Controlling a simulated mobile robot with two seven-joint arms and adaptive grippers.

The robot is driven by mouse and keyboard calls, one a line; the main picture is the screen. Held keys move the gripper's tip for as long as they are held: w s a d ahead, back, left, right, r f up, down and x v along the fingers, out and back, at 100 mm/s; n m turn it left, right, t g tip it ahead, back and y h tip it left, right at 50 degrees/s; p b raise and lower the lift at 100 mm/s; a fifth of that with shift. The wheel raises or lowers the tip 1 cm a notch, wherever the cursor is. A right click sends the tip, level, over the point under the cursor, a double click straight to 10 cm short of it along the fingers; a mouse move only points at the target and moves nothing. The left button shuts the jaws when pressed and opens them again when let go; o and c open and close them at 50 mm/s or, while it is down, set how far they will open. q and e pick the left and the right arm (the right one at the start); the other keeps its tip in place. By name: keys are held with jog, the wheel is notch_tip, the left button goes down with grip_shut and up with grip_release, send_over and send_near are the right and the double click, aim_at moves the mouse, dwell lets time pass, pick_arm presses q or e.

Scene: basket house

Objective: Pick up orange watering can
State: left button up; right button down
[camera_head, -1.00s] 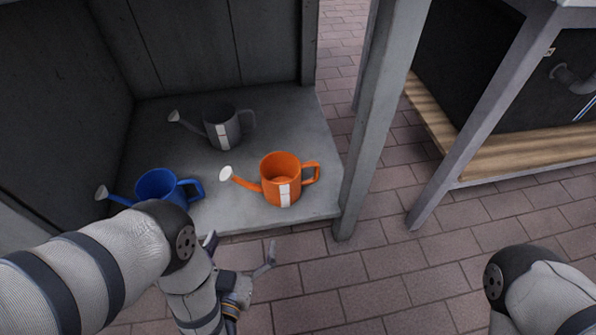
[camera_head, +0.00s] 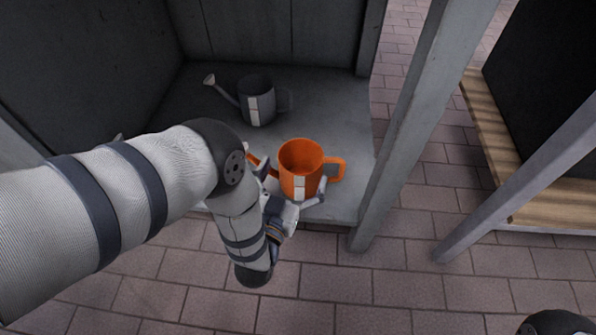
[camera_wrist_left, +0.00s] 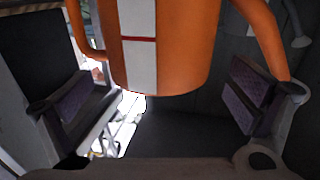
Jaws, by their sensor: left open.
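The orange watering can (camera_head: 301,158) stands upright near the front edge of the grey shelf (camera_head: 345,120). It has a white stripe, its handle points right, and its spout is partly hidden by my left gripper (camera_head: 293,184). My left gripper is open at the front of the can, one finger on each side of the body. In the left wrist view the orange can (camera_wrist_left: 160,50) fills the upper middle between the open fingers (camera_wrist_left: 165,98), with visible gaps to both. My right gripper is out of view.
A dark grey watering can (camera_head: 257,100) stands farther back on the shelf. The blue can is hidden behind my left arm. A grey post (camera_head: 420,110) rises right of the shelf. A wooden-edged unit (camera_head: 500,150) stands farther right, with paved floor (camera_head: 400,280) in front.

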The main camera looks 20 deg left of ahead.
pick_arm(q)
jog(key=shift+w+f, duration=0.2)
jog(key=shift+w, duration=0.55)
jog(key=shift+w+r, duration=0.15)
jog(key=shift+w, duration=0.2)
jog(key=c, duration=1.5)
